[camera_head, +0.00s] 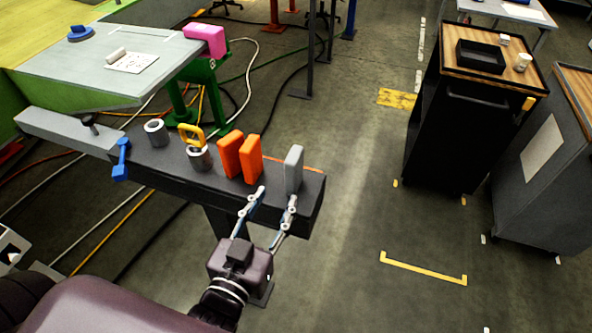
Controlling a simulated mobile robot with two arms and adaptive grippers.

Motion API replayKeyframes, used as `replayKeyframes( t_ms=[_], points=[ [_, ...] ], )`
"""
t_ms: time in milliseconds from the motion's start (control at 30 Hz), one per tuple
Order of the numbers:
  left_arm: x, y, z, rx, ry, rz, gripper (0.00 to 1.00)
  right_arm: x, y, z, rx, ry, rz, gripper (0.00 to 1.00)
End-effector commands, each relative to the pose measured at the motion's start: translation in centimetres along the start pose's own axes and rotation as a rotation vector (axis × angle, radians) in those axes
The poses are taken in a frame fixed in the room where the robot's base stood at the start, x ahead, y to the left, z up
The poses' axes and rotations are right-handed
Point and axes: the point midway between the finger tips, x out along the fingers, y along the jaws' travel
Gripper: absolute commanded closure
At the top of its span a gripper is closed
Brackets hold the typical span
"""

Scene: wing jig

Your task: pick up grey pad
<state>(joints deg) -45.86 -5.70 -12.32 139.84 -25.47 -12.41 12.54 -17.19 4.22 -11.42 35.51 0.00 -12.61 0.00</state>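The grey pad (294,168) stands upright near the right end of the dark beam in the head view. My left gripper (276,197) reaches up from below, at the beam's near side. Its two fingers are spread, with nothing seen between them. The right fingertip overlaps the pad's lower part in the picture; I cannot tell if it touches. The left fingertip is left of the pad, below the orange blocks. My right gripper is not in view.
Two orange blocks (250,159) stand just left of the pad on the dark beam (180,178). A yellow ring-shaped piece (191,136), metal cylinders and a blue clamp (121,160) are further left. A black cart (455,130) stands at right, with open floor between.

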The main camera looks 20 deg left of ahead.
Motion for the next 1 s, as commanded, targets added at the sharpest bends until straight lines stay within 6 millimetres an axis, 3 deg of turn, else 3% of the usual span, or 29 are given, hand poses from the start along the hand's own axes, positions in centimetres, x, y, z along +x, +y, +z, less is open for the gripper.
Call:
replayKeyframes(
  t_ms=[133, 300, 633, 800, 1000],
  points=[
    [-0.5, 0.8, -2.3, -0.003, 0.095, 0.014, 0.61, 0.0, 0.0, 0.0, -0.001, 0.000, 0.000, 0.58],
    [0.4, 1.1, -3.4, -0.001, 0.130, 0.021, 0.61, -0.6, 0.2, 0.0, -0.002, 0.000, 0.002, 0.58],
    [2.7, 1.0, -3.9, -0.001, 0.127, 0.021, 0.61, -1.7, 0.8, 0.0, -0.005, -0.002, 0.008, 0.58],
    [5.0, 0.8, -4.6, 0.001, 0.127, 0.020, 0.61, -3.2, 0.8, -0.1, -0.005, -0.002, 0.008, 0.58],
    [6.9, 0.8, -4.4, -0.002, 0.125, 0.021, 0.61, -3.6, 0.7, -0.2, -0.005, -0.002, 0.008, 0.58]
  ],
)
